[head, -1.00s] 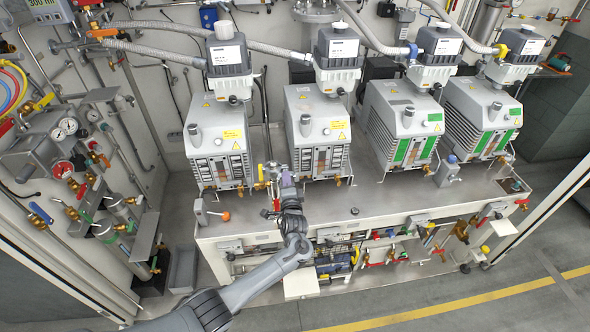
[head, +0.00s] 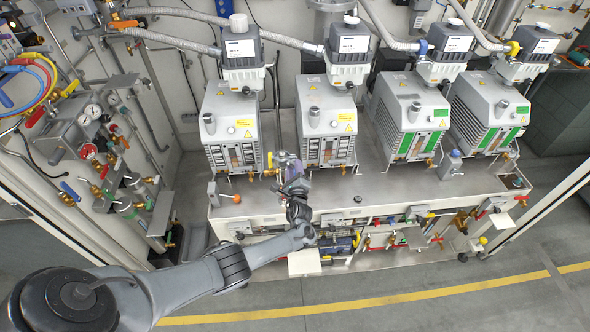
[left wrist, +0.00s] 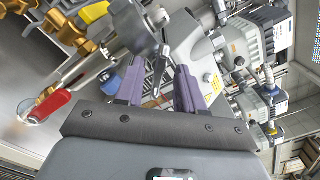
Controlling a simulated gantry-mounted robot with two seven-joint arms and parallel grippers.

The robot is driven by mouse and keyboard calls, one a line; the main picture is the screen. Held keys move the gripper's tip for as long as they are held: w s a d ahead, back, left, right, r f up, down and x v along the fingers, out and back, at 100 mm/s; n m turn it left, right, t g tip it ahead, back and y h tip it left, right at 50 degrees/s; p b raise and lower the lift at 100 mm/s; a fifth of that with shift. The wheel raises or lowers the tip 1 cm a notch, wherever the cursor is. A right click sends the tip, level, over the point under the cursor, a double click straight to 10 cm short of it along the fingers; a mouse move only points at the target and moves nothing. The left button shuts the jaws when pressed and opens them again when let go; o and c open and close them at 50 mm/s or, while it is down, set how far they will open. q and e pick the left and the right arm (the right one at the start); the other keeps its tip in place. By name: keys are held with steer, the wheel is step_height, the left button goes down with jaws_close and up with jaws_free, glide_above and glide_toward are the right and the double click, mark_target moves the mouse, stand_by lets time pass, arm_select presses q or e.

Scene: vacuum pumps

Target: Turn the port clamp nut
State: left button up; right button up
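My left gripper (head: 285,157) reaches to the front of the bench, in front of the gap between the two leftmost pumps. In the left wrist view its two purple fingers (left wrist: 158,84) are apart. A small dark grey tapered piece (left wrist: 159,70), which looks like the clamp nut, stands between them below a grey metal fitting (left wrist: 138,35). I see a gap at the fingers, but cannot tell whether one touches the piece. The nut is too small to make out in the head view. My right gripper is in neither view.
Several grey vacuum pumps, the leftmost here (head: 231,125), stand in a row on the metal bench (head: 400,190). A gauge and valve panel (head: 85,125) is at the left. A red-handled valve (left wrist: 55,103) and brass fittings (left wrist: 85,30) lie close to the gripper. The front floor is clear.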

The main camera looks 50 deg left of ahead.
arm_select(q)
steer(key=shift+s+d, duration=0.1)
steer(key=shift+d, duration=0.05)
steer(key=shift+p+v, duration=0.75)
steer(key=shift+v, duration=0.05)
steer(key=shift+s+d, duration=0.1)
steer(key=p+v, duration=0.3)
steer(key=v, duration=0.2)
steer(key=shift+s+d, duration=0.2)
steer(key=shift+d, duration=0.15)
stand_by(0.5)
